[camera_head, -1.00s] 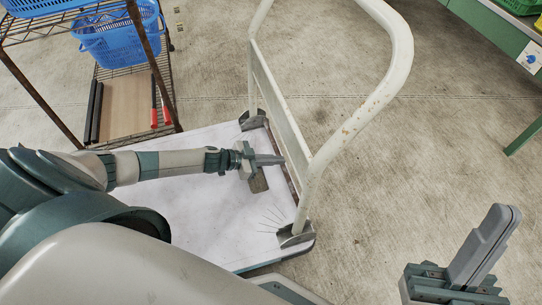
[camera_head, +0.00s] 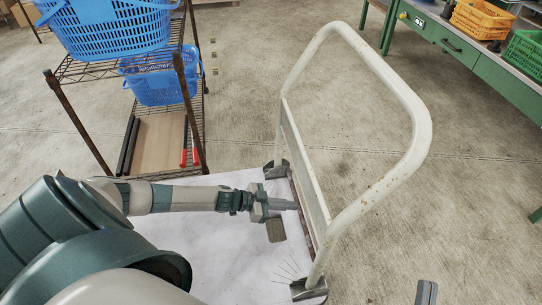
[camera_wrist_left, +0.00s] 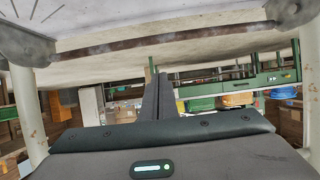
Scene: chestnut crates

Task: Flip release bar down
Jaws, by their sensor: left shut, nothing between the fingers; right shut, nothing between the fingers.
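A white platform trolley (camera_head: 215,262) has a pale tubular handle (camera_head: 422,130) standing up at its right end, held by two grey brackets. A thin brown release bar (camera_head: 307,228) runs low between the brackets. In the left wrist view the release bar (camera_wrist_left: 165,41) is a rusty strip across the top, between the brackets. My left gripper (camera_head: 293,206) is shut and empty, low over the deck, with its tips close to the bar; contact is unclear. Its closed fingers (camera_wrist_left: 160,97) point toward the bar in the wrist view. My right gripper (camera_head: 427,292) is shut, mostly cut off at the bottom edge.
A rusty wire rack (camera_head: 185,95) with blue baskets (camera_head: 115,30) and a brown board (camera_head: 158,143) stands at the upper left. A green workbench (camera_head: 470,57) with orange and green crates is at the upper right. Concrete floor is clear right of the handle.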

